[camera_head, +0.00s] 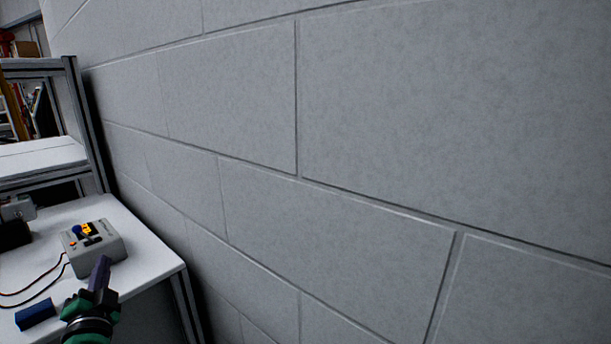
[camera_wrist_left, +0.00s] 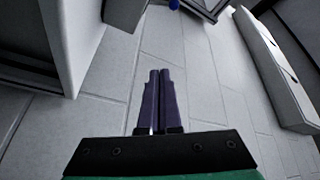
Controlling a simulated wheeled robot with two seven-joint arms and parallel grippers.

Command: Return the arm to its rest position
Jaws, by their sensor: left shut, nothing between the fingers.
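My left gripper (camera_head: 101,272) comes in at the lower left of the head view, in front of the white table's front edge. Its dark purple fingers are closed together and hold nothing. A grey box (camera_head: 94,247) with coloured knobs and a small yellow and black part on top sits on the table, just beyond the fingertips in the picture. My right gripper is not in view.
The white table (camera_head: 150,262) has a shelf frame (camera_head: 88,130) at its back. A blue block (camera_head: 36,314) and red and black wires (camera_head: 38,283) lie near the left edge. A grey block wall (camera_head: 380,120) fills the right. A white cabinet (camera_wrist_left: 275,70) shows in the wrist view.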

